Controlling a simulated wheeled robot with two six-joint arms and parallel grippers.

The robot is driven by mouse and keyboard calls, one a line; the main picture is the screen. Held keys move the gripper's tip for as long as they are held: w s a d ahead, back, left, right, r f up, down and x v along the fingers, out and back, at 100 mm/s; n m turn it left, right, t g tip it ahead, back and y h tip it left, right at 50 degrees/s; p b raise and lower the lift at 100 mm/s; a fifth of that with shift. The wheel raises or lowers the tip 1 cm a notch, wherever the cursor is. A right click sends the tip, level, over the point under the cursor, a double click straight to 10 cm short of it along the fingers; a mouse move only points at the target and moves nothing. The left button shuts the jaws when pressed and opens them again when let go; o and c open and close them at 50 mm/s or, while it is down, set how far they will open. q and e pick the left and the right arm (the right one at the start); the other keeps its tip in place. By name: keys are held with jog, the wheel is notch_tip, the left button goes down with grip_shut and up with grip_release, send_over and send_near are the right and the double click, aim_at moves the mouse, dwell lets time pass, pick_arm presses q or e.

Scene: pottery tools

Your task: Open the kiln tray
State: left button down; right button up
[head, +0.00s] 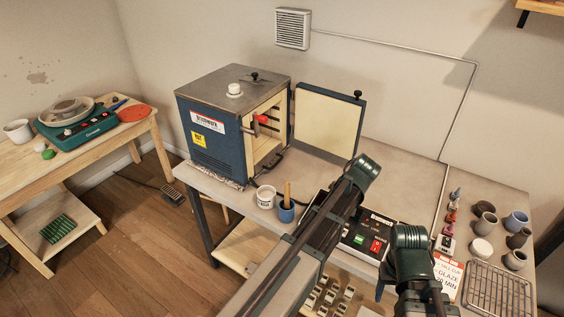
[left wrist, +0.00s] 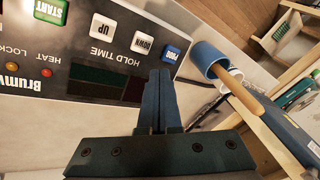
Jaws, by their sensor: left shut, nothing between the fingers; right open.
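The blue kiln (head: 212,135) stands at the table's back left. Its door (head: 328,125) stands open to the right. The cream-lined opening (head: 264,113) shows side-on, with a red-tipped part in front; a dark handle-like piece (head: 272,160) is low at the front. I cannot make out a tray inside. My left gripper (left wrist: 156,100) is shut and empty over the left end of the control box (head: 370,237), near its PROG button (left wrist: 171,54); my left arm hides it in the head view. My right gripper (head: 385,281) is open, partly hidden, by the control box's front right.
A white cup (head: 265,196) and a blue cup (head: 286,211) with a wooden stick stand left of the control box. Small pots (head: 516,220), a glaze card (head: 447,275) and a wire rack (head: 497,290) fill the right. Tabletop behind the control box is clear.

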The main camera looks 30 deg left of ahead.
pick_arm(q)
jog(key=w+a+n+y+b, duration=0.15)
jog(key=w+a+n, duration=0.35)
jog(key=w+a, duration=0.5)
jog(key=n+y+b, duration=0.1)
jog(key=n+y, duration=0.2)
jog(key=n, duration=0.3)
send_near(276, 163)
jog(key=b+x, duration=0.4)
jog(key=x, duration=0.1)
jog(key=a+r+b+x, duration=0.1)
jog(key=b+x, duration=0.2)
jog(key=shift+w+a+f, duration=0.1)
jog(key=shift+a+f, duration=0.05)
jog(key=shift+f, duration=0.05)
jog(key=shift+a+f, duration=0.2)
jog(key=shift+a, duration=0.1)
jog(key=shift+d+r, duration=0.1)
jog(key=d, duration=0.5)
jog(key=s+d, duration=0.1)
jog(key=d, duration=1)
jog(key=shift+s+d, duration=0.2)
jog(key=shift+d, duration=0.15)
